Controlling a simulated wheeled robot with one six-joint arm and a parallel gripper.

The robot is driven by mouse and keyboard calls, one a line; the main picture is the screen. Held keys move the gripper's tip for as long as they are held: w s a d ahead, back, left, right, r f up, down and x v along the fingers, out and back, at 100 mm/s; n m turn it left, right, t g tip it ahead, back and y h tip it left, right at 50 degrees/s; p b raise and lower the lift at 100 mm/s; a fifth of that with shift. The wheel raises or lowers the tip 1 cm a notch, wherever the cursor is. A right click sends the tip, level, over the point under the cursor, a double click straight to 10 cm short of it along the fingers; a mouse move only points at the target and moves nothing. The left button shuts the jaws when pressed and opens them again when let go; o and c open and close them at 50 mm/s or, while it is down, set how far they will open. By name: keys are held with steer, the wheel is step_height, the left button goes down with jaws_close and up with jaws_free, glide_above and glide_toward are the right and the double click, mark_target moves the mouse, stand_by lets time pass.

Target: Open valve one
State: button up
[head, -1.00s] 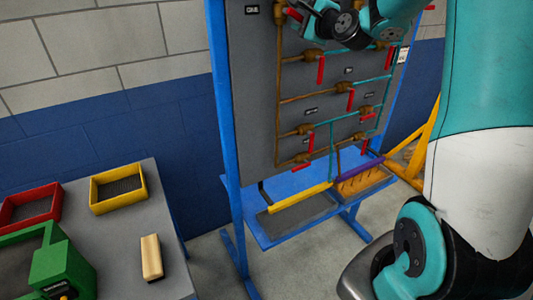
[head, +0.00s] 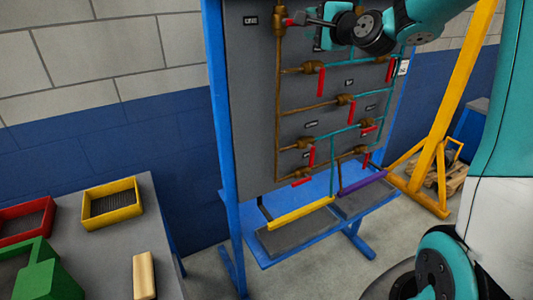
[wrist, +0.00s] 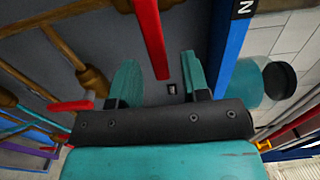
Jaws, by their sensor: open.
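The grey panel (head: 255,100) carries brown and teal pipes with several red-handled valves. Number labels are too small to read, so I cannot tell which is valve one. My gripper (head: 304,19) is at the top of the panel, beside the topmost red handle (head: 288,20), partly hidden by my arm. In the wrist view my gripper (wrist: 158,78) is open, and a long red handle (wrist: 150,38) reaches into the gap between the two teal fingers. It looks apart from both fingers; its depth is unclear. Another red handle (wrist: 70,105) lies left of the fingers.
Lower red handles (head: 321,80) hang along the pipes. A blue frame (head: 217,110) holds the panel, with grey trays (head: 300,236) below. A table at left bears yellow (head: 112,212) and red bins (head: 22,238). A yellow post (head: 460,90) stands at right.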

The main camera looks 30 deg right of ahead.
steer(key=s+b, duration=0.5)
steer(key=s, duration=0.8)
steer(key=s+a+f+n+g+y+b, duration=0.1)
steer(key=a+f+n+g+y+b, duration=0.35)
steer(key=a+f+n, duration=0.7)
steer(key=s+a+f+n+g+y+b, duration=0.1)
steer(key=s+a+f+n+g, duration=0.4)
steer(key=s+a+f+g, duration=0.3)
steer(key=shift+s+a+f, duration=0.2)
steer(key=shift+a+f, duration=1.15)
steer(key=shift+a, duration=1.05)
steer(key=shift+n, duration=0.25)
